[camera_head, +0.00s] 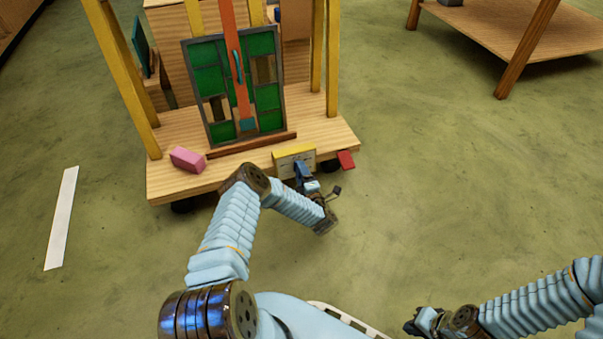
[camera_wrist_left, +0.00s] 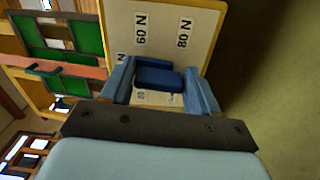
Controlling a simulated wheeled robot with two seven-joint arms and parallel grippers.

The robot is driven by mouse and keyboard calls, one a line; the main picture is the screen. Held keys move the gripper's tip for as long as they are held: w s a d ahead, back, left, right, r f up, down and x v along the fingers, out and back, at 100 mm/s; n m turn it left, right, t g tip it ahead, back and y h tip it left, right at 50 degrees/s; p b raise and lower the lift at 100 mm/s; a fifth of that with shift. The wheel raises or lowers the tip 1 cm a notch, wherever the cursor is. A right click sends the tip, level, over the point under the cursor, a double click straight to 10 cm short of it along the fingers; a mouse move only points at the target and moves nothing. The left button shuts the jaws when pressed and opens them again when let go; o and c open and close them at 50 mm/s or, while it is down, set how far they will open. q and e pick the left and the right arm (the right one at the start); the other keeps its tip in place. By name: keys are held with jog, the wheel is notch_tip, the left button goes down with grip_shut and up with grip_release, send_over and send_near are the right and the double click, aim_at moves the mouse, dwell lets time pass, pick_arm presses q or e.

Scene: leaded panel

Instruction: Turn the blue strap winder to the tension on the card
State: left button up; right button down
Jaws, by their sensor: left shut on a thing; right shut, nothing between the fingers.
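The blue strap winder (camera_wrist_left: 158,75) shows in the left wrist view between the fingers of my left gripper (camera_wrist_left: 160,88), which is shut on it. Behind it is a pale dial plate (camera_wrist_left: 160,18) with a yellow border, marked 60 N and 80 N; another mark is partly cut off by a finger. In the head view this yellow-topped plate (camera_head: 293,153) is on the front edge of the wooden stand, with my left gripper (camera_head: 302,170) at it. The winder's exact setting cannot be read. My right gripper (camera_head: 413,326) is shut and empty at the bottom right.
A green leaded panel (camera_head: 208,82) stands upright on the wooden stand (camera_head: 165,185), with an orange strap (camera_head: 232,60) down its front. A pink block (camera_head: 187,159) lies at the stand's front left and a red piece (camera_head: 346,160) at its front right.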

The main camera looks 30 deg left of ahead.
pick_arm(q)
jog(key=m, duration=0.5)
jog(key=shift+f+m, duration=0.15)
jog(key=shift+m, duration=0.15)
jog(key=shift+s+f+m, duration=0.15)
jog(key=shift+m, duration=2.35)
jog(key=o, duration=1)
jog(key=shift+c, duration=0.2)
jog(key=p+v, duration=0.1)
jog(key=v, duration=1.2)
jog(key=shift+s+d+p, duration=0.2)
jog(key=shift+s+p, duration=0.1)
